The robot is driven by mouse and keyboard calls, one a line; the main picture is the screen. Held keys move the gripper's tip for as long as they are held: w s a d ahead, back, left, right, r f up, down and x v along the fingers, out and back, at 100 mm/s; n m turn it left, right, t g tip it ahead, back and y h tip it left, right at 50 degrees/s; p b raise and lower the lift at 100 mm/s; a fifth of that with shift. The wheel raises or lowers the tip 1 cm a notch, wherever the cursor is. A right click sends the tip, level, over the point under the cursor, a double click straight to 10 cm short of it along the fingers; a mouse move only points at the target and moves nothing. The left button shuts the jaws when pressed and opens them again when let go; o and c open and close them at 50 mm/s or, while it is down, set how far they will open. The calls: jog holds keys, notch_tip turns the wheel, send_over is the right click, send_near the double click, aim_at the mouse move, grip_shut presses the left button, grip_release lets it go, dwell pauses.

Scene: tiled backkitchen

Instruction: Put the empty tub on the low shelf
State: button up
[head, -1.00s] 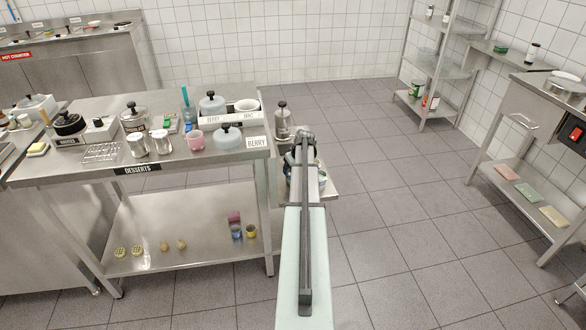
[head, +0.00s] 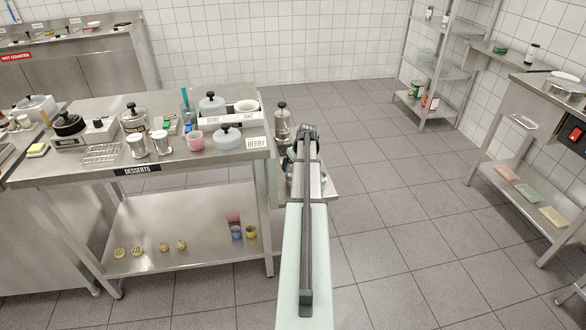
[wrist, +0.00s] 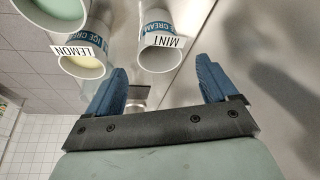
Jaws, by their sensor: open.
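In the wrist view a white and blue ice cream tub (wrist: 158,57) with a MINT label lies ahead of my gripper and looks empty inside. Left of it is a tub with a LEMON label (wrist: 84,67) and a little yellow inside. A tub with pale green inside (wrist: 52,12) is cut off at the top left. My gripper (wrist: 163,86) is open and empty, its blue fingers apart, with the MINT tub beyond the gap. In the head view my arm hides the gripper and most of these tubs. The low shelf (head: 150,225) under the desserts table is in view.
Small pink, blue and yellow cups (head: 236,232) stand at the low shelf's right; several small pale items lie at its left. The desserts table top (head: 75,165) is crowded. A small metal stand (head: 331,188) shows beside my arm.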

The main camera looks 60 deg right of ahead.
jog(key=v, duration=0.8)
jog(key=shift+r, duration=0.1)
jog(key=s+a+f+g+y, duration=0.1)
jog(key=a+f+g, duration=0.1)
jog(key=a+f, duration=1.05)
jog(key=s+a+f+n+g+y, duration=0.15)
jog(key=a+f, duration=0.55)
jog(key=a, duration=1.1)
jog(key=s+a+f+g+y, duration=0.1)
jog(key=a+f+g, duration=0.2)
jog(key=a+f, duration=0.95)
jog(key=s+a+f+n+g+h, duration=0.1)
jog(key=s+a+f+g, duration=0.1)
jog(key=s+a, duration=0.8)
jog(key=s+a+f+n+g, duration=0.2)
jog(key=s+a+f, duration=0.2)
jog(key=s+a, duration=0.6)
jog(key=a, duration=0.4)
jog(key=shift+s+f+h, duration=0.2)
jog(key=shift+f+h, duration=0.15)
